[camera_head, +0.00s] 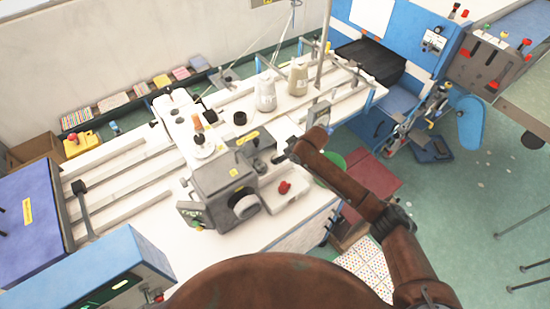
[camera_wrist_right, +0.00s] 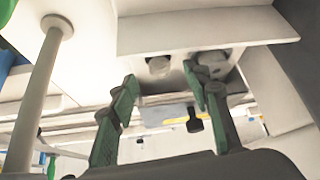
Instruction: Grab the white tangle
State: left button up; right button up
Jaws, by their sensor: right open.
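No loose white tangle can be told clearly. A white thread cone (camera_head: 266,94) and a beige cone (camera_head: 298,78) stand upright side by side on the white sewing table (camera_head: 150,225), near its back. My right gripper (camera_head: 284,158) is over the table beside the grey sewing machine (camera_head: 226,186), in front of the cones and apart from them. In the right wrist view its green fingers (camera_wrist_right: 160,76) are spread apart, with nothing held between them. Beyond them is a pale panel with dark openings (camera_wrist_right: 187,67). My left gripper is not in view.
A metal pole (camera_head: 326,40) rises right of the cones; a pale pole (camera_wrist_right: 40,98) stands left of the fingers in the wrist view. A red knob (camera_head: 284,187) sits on the machine's front part. Blue machinery (camera_head: 395,40) stands at the back right. Open floor (camera_head: 480,210) lies at right.

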jog(key=x, duration=0.4)
jog(key=shift+w+a+f, duration=0.1)
jog(key=shift+w+a, duration=0.15)
jog(key=shift+w, duration=0.05)
jog(key=shift+w+a+f, duration=0.1)
jog(key=shift+w+f, duration=0.05)
jog(key=shift+f, duration=0.15)
jog(key=c, duration=0.5)
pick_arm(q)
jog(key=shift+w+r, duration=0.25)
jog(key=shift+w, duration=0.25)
pick_arm(e)
jog(key=c, duration=0.3)
